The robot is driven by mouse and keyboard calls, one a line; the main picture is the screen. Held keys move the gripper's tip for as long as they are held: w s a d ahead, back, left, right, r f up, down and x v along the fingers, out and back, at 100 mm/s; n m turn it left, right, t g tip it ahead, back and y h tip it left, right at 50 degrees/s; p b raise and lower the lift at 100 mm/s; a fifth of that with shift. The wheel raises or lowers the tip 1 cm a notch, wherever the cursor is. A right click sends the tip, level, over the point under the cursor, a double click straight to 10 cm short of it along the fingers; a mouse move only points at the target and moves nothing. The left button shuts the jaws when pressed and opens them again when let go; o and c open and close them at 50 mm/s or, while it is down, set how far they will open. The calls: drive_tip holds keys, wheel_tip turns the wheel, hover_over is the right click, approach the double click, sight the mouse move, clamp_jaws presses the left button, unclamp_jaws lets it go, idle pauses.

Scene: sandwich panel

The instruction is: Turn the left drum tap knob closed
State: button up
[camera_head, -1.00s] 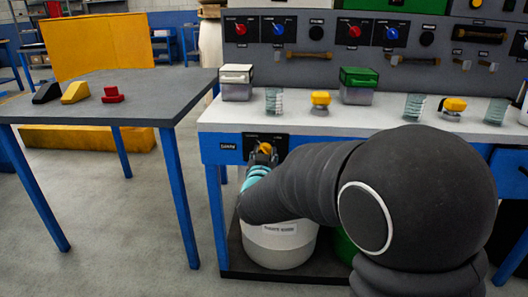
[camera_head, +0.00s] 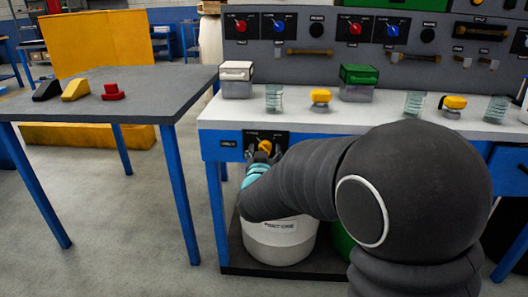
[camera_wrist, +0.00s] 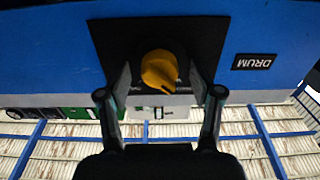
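The yellow tap knob (camera_head: 265,146) sits on a black plate (camera_head: 280,137) on the blue front of the bench. In the wrist view the knob (camera_wrist: 158,68) shows whole, its narrow pointer end toward the bottom and slightly right. My gripper (camera_wrist: 160,75) is open, with one fingertip on each side of the knob and a visible gap to it. In the head view my gripper (camera_head: 263,157) is just below and in front of the knob. The writing on the plate is mostly hidden or too small to read.
A DRUM label (camera_wrist: 254,62) appears upside down beside the plate in the wrist view. A white drum (camera_head: 280,242) stands under the bench, partly behind my arm. A grey table (camera_head: 150,85) with coloured blocks is at left; floor between is clear.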

drive_tip(key=s, duration=1.2)
drive_tip(key=shift+a, duration=0.2)
